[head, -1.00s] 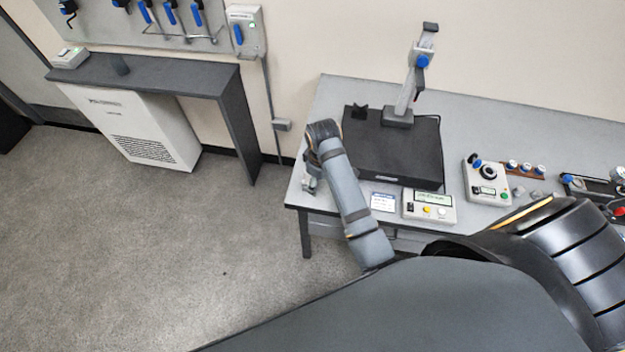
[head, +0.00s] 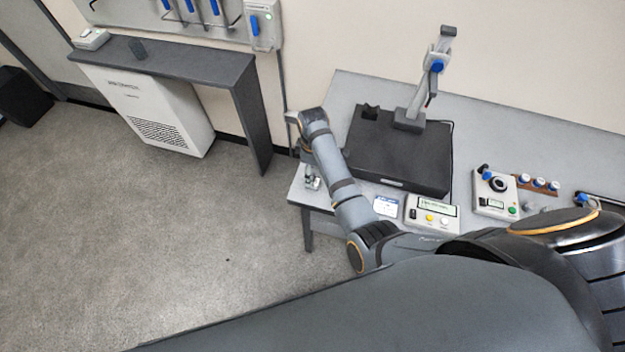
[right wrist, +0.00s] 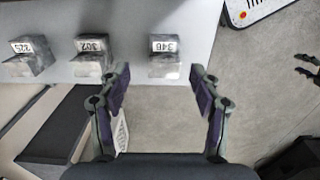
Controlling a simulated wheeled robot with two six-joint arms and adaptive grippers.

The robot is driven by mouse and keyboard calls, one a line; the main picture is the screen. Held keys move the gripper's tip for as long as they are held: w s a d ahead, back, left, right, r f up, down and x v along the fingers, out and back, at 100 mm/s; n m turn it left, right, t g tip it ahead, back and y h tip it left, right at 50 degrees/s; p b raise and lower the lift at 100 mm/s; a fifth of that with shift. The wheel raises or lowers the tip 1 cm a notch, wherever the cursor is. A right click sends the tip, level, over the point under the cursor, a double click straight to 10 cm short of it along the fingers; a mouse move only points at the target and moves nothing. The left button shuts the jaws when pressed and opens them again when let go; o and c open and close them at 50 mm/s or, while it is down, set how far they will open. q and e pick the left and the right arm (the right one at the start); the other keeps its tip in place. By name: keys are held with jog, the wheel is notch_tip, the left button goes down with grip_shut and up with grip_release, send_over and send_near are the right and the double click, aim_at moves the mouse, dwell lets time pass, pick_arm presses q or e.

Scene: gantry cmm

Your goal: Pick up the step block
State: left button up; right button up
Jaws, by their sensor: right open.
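Three grey metal blocks with number labels stand in a row in the right wrist view: block 325 (right wrist: 30,58) at the left, block 302 (right wrist: 92,57) in the middle and block 346 (right wrist: 164,62) at the right. I cannot tell which one is the step block. My right gripper (right wrist: 158,78) is open and empty, with block 346 just beyond and between its fingertips. In the head view my right arm reaches to the left end of the table (head: 345,92), and it hides most of the gripper (head: 312,180). A small pair of dark fingers (right wrist: 306,66), probably my left gripper, shows at the right edge of the wrist view.
A black plate (head: 400,150) with an upright stand (head: 418,95) lies on the table beside my arm. A button box (head: 432,213) and a dial box (head: 495,193) stand along the front edge. A white cabinet (head: 150,110) stands under a dark shelf (head: 190,62).

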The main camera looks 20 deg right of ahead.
jog(key=f, duration=0.3)
jog(key=shift+s+a+f+p, duration=0.25)
jog(key=shift+f+p, duration=0.1)
jog(key=shift+f, duration=0.05)
jog(key=shift+d+f, duration=0.1)
jog(key=shift+f, duration=0.1)
grip_shut()
jog(key=shift+r, duration=0.15)
